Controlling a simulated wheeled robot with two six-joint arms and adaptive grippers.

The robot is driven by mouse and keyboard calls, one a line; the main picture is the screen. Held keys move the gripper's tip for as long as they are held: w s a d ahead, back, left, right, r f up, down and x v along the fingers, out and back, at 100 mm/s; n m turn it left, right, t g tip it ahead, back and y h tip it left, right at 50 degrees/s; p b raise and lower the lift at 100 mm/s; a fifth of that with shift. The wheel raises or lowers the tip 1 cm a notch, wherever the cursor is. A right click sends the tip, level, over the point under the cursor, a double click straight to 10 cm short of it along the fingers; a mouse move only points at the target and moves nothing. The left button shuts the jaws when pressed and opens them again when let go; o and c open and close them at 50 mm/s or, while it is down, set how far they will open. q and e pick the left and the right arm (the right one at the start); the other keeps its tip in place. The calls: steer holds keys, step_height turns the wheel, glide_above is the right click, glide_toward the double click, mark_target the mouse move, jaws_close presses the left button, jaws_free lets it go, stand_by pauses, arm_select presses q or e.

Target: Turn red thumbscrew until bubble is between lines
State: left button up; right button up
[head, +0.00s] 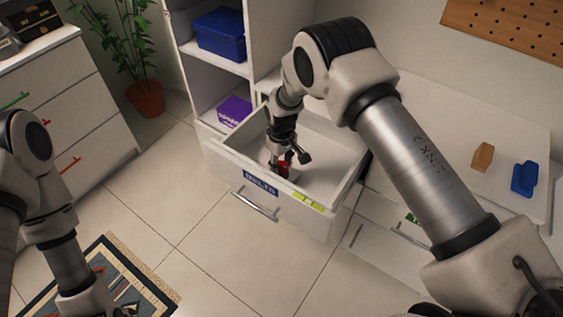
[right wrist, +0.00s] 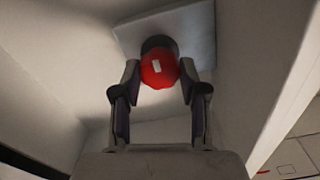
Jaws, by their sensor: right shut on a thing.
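The red thumbscrew (right wrist: 160,72) is a round red knob with a small white mark. It sits in front of a dark collar on a pale block. My right gripper (right wrist: 159,84) is shut on it, one finger on each side. In the head view the right gripper (head: 284,160) reaches down into the open drawer, and some red of the thumbscrew (head: 282,170) shows there. A yellow-green level vial (head: 307,202) lies along the drawer's front rim; its bubble and lines are too small to make out. My left gripper is out of view; only its arm shows.
The open drawer (head: 235,154) has a "BELTS" label and a bar handle; its walls surround my right gripper. A blue box (head: 219,35) and a purple box (head: 234,111) sit on shelves. Brown and blue objects lie on the white top at right. Floor in front is mostly clear.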

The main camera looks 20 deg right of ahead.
mark_target(282, 165)
steer(key=shift+s, duration=0.1)
steer(key=o, duration=1.1)
steer(key=shift+f, duration=0.1)
steer(key=shift+o, duration=0.2)
step_height(282, 165, up, 12)
